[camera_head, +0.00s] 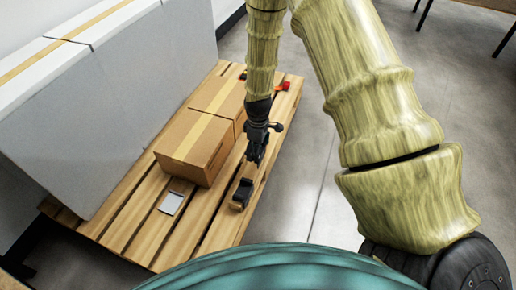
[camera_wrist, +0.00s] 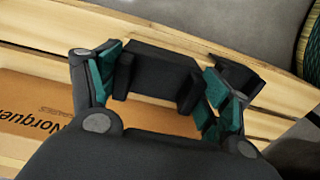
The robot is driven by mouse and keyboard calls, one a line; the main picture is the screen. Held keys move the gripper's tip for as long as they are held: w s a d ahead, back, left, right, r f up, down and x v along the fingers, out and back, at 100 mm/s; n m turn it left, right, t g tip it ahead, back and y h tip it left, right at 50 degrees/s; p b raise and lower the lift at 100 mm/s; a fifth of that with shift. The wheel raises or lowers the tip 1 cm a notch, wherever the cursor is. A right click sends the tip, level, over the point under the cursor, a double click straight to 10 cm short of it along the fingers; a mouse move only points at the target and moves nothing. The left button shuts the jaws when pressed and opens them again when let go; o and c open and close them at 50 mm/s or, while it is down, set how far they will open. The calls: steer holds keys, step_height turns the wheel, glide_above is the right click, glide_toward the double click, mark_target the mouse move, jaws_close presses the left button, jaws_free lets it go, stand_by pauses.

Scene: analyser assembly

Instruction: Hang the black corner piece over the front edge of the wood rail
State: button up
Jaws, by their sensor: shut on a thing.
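My gripper (camera_head: 256,158) points down over the right side of the wooden pallet. In the wrist view the gripper (camera_wrist: 162,85) is shut on a black corner piece (camera_wrist: 158,72), a blocky part with a raised flange at each end, between its green-padded fingers. The wood rail (camera_head: 225,228) is the pallet's right-hand slat, and pale slats (camera_wrist: 45,32) show behind the held piece. A second black piece (camera_head: 242,193) sits on the slat, nearer to me than the gripper. It shows partly behind the right finger in the wrist view (camera_wrist: 240,74). I cannot tell whether the held piece touches the wood.
Cardboard boxes (camera_head: 195,150) stand on the pallet left of the gripper, close to it. A small white-topped flat item (camera_head: 171,203) lies nearer me. A red and black item (camera_head: 284,86) lies at the far end. A large grey block (camera_head: 110,95) stands left.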

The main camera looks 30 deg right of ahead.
steer(key=shift+f+b, duration=1)
steer(key=shift+f, duration=0.15)
steer(key=shift+r+p, duration=0.2)
steer(key=shift+p, duration=0.1)
steer(key=shift+f+p, duration=0.1)
steer(key=shift+p, duration=0.2)
steer(key=shift+f, duration=0.1)
steer(key=shift+p, duration=0.55)
steer(key=shift+f, duration=2.25)
stand_by(1.1)
steer(key=o, duration=1)
